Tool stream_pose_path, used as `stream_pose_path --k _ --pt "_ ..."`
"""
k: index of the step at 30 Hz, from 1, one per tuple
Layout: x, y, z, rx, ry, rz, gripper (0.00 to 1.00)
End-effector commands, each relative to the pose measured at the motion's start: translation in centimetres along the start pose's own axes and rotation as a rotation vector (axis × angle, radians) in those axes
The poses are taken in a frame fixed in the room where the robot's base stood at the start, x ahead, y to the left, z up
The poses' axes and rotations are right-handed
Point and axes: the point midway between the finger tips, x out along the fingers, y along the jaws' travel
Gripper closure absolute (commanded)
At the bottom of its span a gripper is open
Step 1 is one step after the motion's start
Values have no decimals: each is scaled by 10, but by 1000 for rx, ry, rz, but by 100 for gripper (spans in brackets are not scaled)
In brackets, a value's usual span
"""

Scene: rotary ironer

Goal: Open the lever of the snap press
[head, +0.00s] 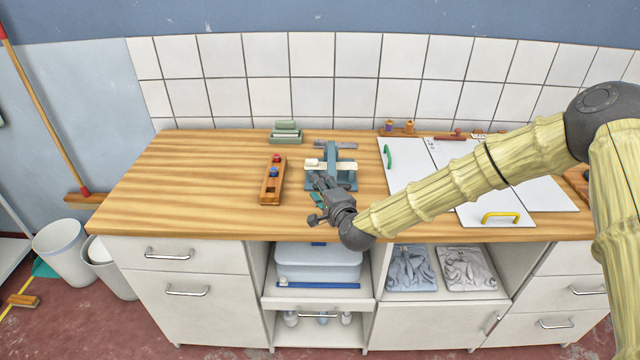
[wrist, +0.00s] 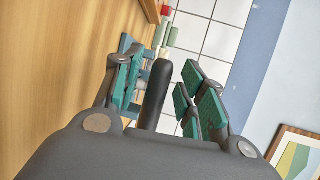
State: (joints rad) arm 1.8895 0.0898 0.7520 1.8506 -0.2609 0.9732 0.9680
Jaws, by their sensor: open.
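The snap press (head: 346,172) is a blue-grey device with a pale bar across it, on the wooden worktop near the middle. In the wrist view part of its blue-grey body (wrist: 125,44) shows behind my left finger. A black lever handle (wrist: 154,95) points toward the camera between my fingers, with a gap to the right finger; whether it touches the left one I cannot tell. My gripper (head: 318,200) is open in front of the press; its teal pads flank the handle in the wrist view (wrist: 160,75). In the head view my gripper hides the press's front.
A wooden block (head: 270,190) with red and blue pieces lies left of the press. White panels with a green handle (head: 388,157) and a yellow handle (head: 501,216) lie to the right. The worktop's left side (head: 190,190) is clear.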

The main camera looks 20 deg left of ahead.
Motion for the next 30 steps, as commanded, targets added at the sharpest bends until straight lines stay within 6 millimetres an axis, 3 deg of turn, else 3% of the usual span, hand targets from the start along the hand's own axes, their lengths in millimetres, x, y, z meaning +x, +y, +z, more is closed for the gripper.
stream_pose_path --k 13,20,30 --pt "9 1 0 0 -1 1 59" --pt "9 1 0 0 0 1 99" --pt "7 -3 -3 6 4 12 100"
